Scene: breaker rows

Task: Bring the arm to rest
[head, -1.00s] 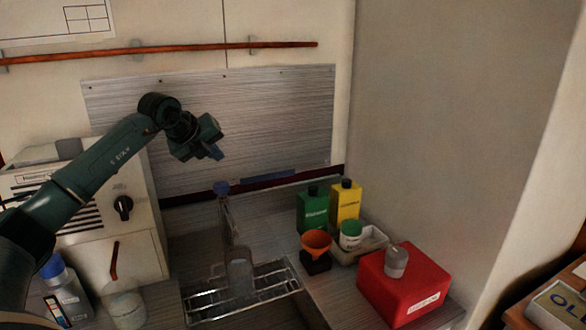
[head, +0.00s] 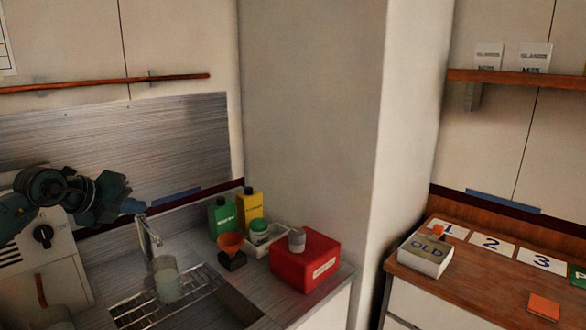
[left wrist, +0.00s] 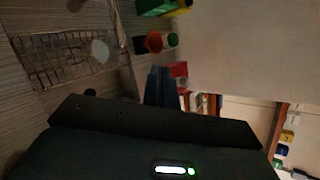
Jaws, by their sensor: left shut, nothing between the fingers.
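My left arm comes in from the left edge in the head view. Its gripper (head: 133,206) is shut and empty, held up in front of the grey splashback (head: 150,150), to the left of the tap (head: 150,240). In the left wrist view the closed blue fingers (left wrist: 158,86) point away from the dark gripper body, with nothing between them. My right gripper is in neither view.
Below are a sink with a wire rack (head: 165,300) and a cup (head: 167,278). Green (head: 222,217) and yellow (head: 249,207) bottles, an orange funnel (head: 231,243) and a red box (head: 306,262) stand right of it. An OLD box (head: 426,256) sits on the far-right wooden counter.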

